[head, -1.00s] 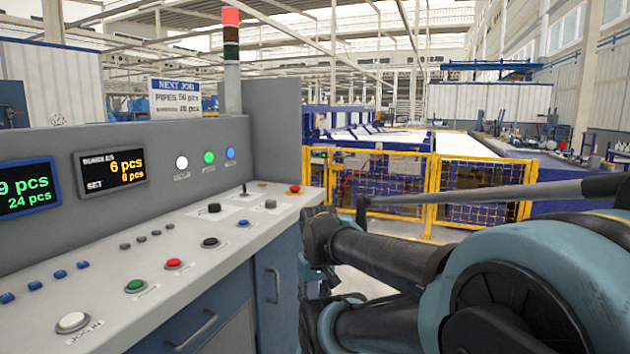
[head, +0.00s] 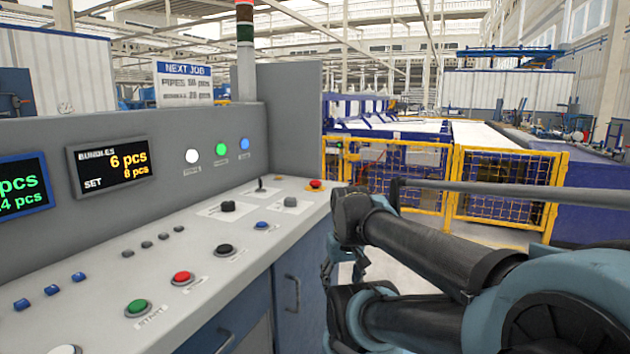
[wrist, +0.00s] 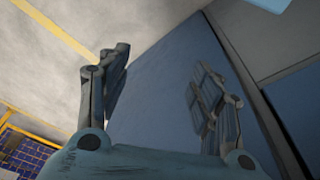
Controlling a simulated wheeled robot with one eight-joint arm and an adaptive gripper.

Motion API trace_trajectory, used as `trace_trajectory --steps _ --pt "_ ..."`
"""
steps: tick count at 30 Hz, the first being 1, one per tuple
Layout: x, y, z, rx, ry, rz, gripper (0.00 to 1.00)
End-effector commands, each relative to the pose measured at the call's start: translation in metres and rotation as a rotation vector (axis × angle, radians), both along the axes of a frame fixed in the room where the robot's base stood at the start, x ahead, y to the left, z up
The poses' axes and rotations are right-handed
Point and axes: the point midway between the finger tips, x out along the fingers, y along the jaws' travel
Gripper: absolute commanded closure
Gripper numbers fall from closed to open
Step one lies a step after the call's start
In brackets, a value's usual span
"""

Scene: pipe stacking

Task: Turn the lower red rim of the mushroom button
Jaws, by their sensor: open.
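The red mushroom button (head: 315,184) sits on a yellow base at the far right end of the console top in the head view. It is small there, and its lower rim cannot be made out. My gripper (wrist: 163,85) is open and empty in the wrist view, with its two fingers apart in front of a blue cabinet panel. In the head view my gripper (head: 345,268) hangs beside the console's right end, below the top and apart from the button, partly hidden by my arm. The wrist view does not show the button.
The console top (head: 262,250) carries a green button (head: 138,307), a flatter red button (head: 182,277), a black button (head: 225,249) and a small lever (head: 260,184). A yellow fence (head: 505,190) stands behind my arm. Open floor lies right of the console.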

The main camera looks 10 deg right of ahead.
Motion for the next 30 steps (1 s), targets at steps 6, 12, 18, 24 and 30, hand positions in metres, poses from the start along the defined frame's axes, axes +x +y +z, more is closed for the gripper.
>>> trace_trajectory --steps 6,12,18,24,30 --pt "0.04 0.0 0.058 -0.009 0.019 0.047 0.41" --pt "0.084 0.0 0.115 -0.017 0.04 0.101 0.41" --pt "0.131 0.0 0.166 -0.025 0.062 0.153 0.41" --pt "0.18 0.001 0.21 -0.031 0.084 0.207 0.41" --pt "0.23 0.001 0.25 -0.036 0.104 0.259 0.41"
